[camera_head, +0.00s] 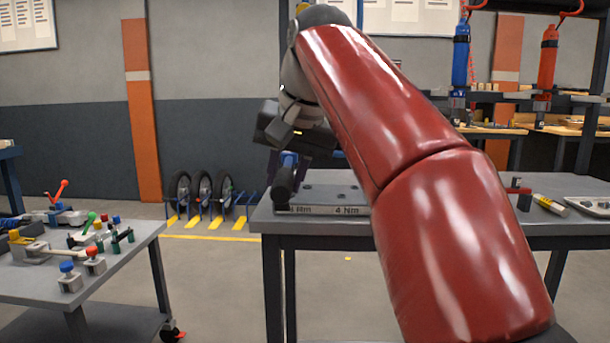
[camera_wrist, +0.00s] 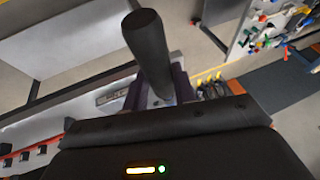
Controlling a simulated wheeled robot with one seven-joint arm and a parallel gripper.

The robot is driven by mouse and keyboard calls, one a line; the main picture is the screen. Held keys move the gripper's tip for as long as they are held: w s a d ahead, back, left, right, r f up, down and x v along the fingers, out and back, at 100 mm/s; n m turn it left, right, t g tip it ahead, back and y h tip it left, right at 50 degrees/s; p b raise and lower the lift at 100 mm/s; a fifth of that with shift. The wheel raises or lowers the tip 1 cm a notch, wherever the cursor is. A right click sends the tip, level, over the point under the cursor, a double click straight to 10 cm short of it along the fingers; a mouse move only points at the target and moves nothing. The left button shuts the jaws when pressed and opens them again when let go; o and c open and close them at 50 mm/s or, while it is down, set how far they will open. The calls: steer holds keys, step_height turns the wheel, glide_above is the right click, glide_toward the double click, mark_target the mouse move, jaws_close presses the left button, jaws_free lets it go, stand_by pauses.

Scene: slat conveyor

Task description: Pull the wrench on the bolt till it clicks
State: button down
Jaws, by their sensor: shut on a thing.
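My gripper (camera_head: 290,160) reaches down at the left end of the steel bolt block (camera_head: 335,197), which bears a "4 Nm" label and another label partly covered. It is shut on the wrench, whose dark round handle (camera_head: 283,182) sticks out toward the viewer just left of the block. In the wrist view the handle (camera_wrist: 148,42) rises between the two purplish fingers (camera_wrist: 158,92), its end toward the camera. The wrench's head and the bolt under it are hidden by the gripper and handle. Part of the block (camera_wrist: 116,94) shows behind the left finger.
The block lies on a grey table (camera_head: 400,235), partly behind my arm. A small dark-and-red tool (camera_head: 521,192) and a silver tray (camera_head: 590,206) are at the table's right. A cart (camera_head: 90,270) with clamps and colored knobs stands left, with open floor between.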

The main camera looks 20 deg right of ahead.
steer(key=w+a+f+m+h+p, duration=0.1)
steer(key=w+a+m+h+p, duration=0.1)
steer(key=w+a+m, duration=0.3)
steer(key=w+a+f+m+h+p, duration=0.1)
steer(key=w+a+m+h+p, duration=0.15)
steer(key=a, duration=0.35)
steer(key=s+d+n+y+b, duration=0.1)
steer(key=s+d+n+y, duration=0.1)
steer(key=s+d+n, duration=0.2)
steer(key=s+d+f+n+y+b, duration=0.1)
steer(key=s+d+n+y+b, duration=0.1)
steer(key=d+n, duration=0.4)
steer(key=s+d+y, duration=0.1)
steer(key=s+d, duration=0.1)
steer(key=d, duration=0.2)
steer(key=shift+s+d+f, duration=0.25)
steer(key=shift+d+f, duration=0.05)
steer(key=shift+d, duration=0.1)
steer(key=shift+s+f+y+b, duration=0.1)
steer(key=shift+f+y+b, duration=0.15)
steer(key=shift+f+b, duration=0.15)
stand_by(0.6)
